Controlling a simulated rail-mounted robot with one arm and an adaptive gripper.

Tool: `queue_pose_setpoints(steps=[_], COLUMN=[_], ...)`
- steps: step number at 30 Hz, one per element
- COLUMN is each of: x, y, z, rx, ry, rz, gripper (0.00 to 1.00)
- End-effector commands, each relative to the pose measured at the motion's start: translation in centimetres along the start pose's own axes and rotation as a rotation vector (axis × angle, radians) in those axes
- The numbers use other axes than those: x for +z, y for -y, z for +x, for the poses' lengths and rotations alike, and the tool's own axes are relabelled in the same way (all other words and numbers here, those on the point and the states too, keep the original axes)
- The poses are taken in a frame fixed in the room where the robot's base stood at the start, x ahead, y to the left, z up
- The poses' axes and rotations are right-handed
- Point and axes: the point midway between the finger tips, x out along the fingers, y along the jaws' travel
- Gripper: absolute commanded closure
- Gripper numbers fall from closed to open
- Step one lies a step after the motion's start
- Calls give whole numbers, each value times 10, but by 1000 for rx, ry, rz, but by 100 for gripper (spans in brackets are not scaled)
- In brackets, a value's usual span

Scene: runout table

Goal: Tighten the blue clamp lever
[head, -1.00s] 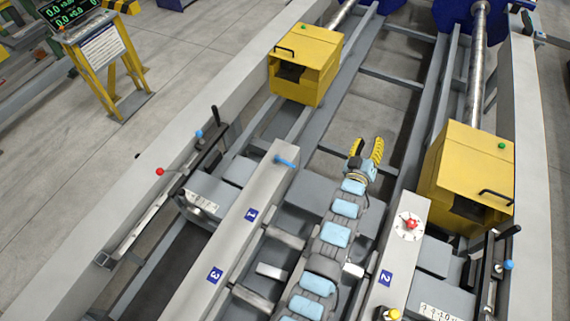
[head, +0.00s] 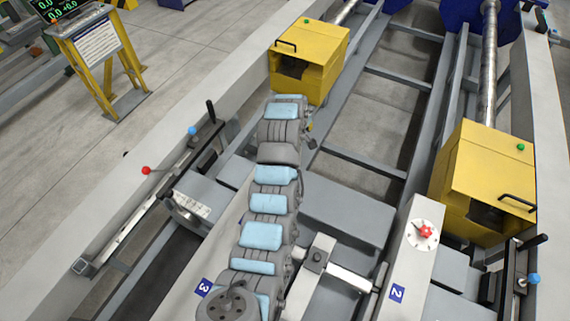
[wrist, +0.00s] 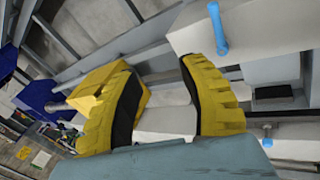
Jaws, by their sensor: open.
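The blue clamp lever (wrist: 217,28) is a short light-blue rod with a rounded end on a pale beam, at the upper right of the wrist view. In the head view my arm hides it and most of my gripper. In the wrist view my gripper (wrist: 156,66) shows two yellow ridged fingers with dark inner pads, spread wide with nothing held. The lever appears just past the tip of the right-hand finger, apart from it and outside the gap.
Yellow housings stand at the back (head: 312,55) and right (head: 480,185). At left are a blue knob (head: 192,131) and a red ball (head: 146,170). Open frame gaps lie between the rails.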

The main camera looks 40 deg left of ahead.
Motion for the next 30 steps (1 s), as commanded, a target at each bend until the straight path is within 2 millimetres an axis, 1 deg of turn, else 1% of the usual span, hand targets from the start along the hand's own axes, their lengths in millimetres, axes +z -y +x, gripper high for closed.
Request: queue_pose_setpoints(steps=[1,3,6,9,13,17,30], x=[-7,-11,-15,-16,-17,-15,-8], y=[12,27,43,53,59,61,73], z=[-3,-10,-21,-28,-31,-24,24], rx=[-43,-106,-173,-219,-240,-243,-244], ry=[20,52,85,107,117,118,119], rz=[-29,-65,-104,-128,-141,-142,-140], gripper=[57,57,57,57,57,57,57])
